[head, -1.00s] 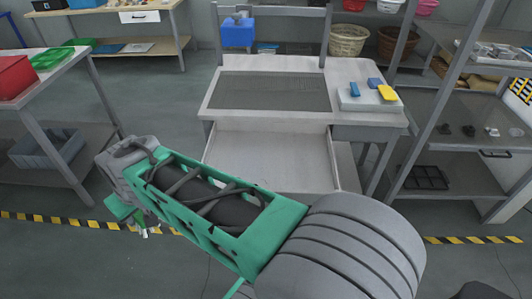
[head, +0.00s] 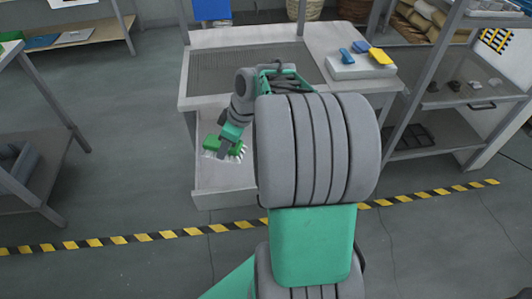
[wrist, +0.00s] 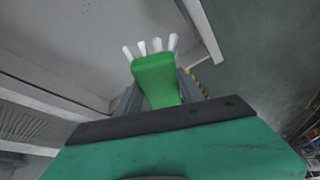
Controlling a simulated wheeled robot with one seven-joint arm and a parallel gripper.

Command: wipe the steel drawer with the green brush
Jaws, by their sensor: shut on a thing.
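The steel drawer (head: 212,188) is pulled out at the front of the grey workbench, and my arm hides its right part. The green brush (head: 222,145) with white bristles is at the left part of the open drawer in the head view. My gripper (head: 228,146) is shut on it. In the wrist view the brush (wrist: 157,78) sits between the fingers of my gripper (wrist: 160,92), its bristles (wrist: 150,46) pointing away over the drawer's grey floor (wrist: 90,50). I cannot tell whether the bristles touch the drawer.
On the workbench top (head: 215,97), a pale board (head: 360,68) holds blue and yellow brushes at the right. A shelf unit (head: 450,95) stands close on the right and a table (head: 30,150) on the left. Striped tape (head: 140,238) crosses the floor.

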